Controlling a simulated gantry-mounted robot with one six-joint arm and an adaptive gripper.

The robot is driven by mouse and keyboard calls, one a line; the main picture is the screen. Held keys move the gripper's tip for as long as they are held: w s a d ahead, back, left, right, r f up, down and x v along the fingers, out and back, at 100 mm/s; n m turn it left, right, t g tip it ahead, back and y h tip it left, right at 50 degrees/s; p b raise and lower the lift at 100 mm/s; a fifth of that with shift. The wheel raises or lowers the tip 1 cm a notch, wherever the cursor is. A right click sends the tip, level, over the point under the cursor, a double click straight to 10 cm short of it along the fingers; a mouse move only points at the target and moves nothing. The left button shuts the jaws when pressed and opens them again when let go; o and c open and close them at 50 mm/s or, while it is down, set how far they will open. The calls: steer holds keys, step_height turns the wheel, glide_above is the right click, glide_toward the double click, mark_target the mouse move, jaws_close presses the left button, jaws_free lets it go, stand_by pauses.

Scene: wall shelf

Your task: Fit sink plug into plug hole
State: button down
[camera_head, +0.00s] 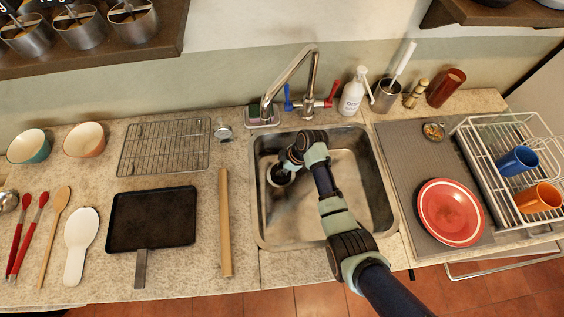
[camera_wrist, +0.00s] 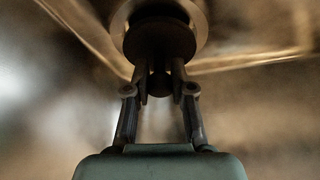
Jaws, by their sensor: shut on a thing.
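The metal sink basin (camera_head: 352,185) is set in the countertop below the tap. My arm reaches down into it, and my gripper (camera_head: 283,172) is low in the basin at the plug hole, mostly hidden by my wrist. In the wrist view my gripper (camera_wrist: 160,85) is shut on the knob of the dark round sink plug (camera_wrist: 160,40). The pale metal ring of the plug hole (camera_wrist: 201,22) shows around and behind the plug's disc. The plug is over the hole, but I cannot tell whether it is above the opening or seated in it.
The tap (camera_head: 310,75) with blue and red handles stands behind the basin. A drainboard with a red plate (camera_head: 450,212) and a white dish rack (camera_head: 510,150) lies to the right. A rolling pin (camera_head: 225,220) and black pan (camera_head: 152,218) lie left. The basin's right side is clear.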

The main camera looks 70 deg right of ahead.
steer(key=shift+f+b, duration=0.7)
steer(key=shift+f, duration=0.3)
steer(key=c, duration=0.9)
jaws_free()
steer(key=shift+r, duration=0.15)
steer(key=v, duration=1.2)
